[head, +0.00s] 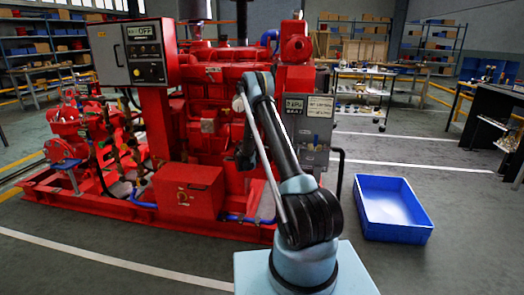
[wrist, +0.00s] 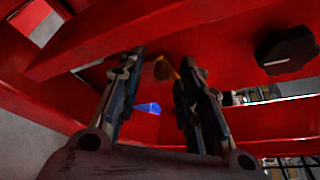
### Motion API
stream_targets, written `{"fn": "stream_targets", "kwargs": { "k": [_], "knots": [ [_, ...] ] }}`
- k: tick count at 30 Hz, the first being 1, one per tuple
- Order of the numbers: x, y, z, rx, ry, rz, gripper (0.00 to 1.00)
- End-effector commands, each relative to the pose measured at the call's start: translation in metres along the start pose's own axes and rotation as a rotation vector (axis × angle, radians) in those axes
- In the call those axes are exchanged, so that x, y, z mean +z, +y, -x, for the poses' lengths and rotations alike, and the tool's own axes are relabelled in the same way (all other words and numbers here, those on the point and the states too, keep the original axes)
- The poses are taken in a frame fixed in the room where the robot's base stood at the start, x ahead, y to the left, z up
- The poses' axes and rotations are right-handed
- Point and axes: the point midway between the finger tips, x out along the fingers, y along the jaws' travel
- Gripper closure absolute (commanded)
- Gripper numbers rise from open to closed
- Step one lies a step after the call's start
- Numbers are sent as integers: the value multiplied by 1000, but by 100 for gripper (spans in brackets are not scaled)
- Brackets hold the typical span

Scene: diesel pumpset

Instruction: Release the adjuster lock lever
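My gripper (wrist: 162,62) reaches in among red painted parts of the pumpset (head: 215,100). Its two fingers stand apart in the wrist view, with nothing clamped between them. A small yellow-orange piece (wrist: 165,68) shows between the fingertips, nearer the right one; I cannot tell whether it touches. A small blue piece (wrist: 148,107) shows lower in the gap. A black lobed knob (wrist: 287,52) sits on the red surface to the right. I cannot tell for certain which piece is the adjuster lock lever. In the head view my arm hides the fingertips.
Red beams and plates closely surround my gripper in the wrist view. In the head view, a grey control panel (head: 134,53) stands at left and a grey box (head: 307,118) right of my arm. An empty blue bin (head: 405,232) lies on the floor. Open floor lies in front.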

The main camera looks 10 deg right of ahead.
Motion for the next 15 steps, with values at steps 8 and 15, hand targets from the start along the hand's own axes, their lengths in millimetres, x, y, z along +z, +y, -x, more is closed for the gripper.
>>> {"fn": "stream_targets", "kwargs": {
  "k": [8, 15],
  "knots": [
    [0, 0, 0, 0, 0, 0, 85],
    [0, 0, 0, 0, -1, 1, 100]
  ]
}}
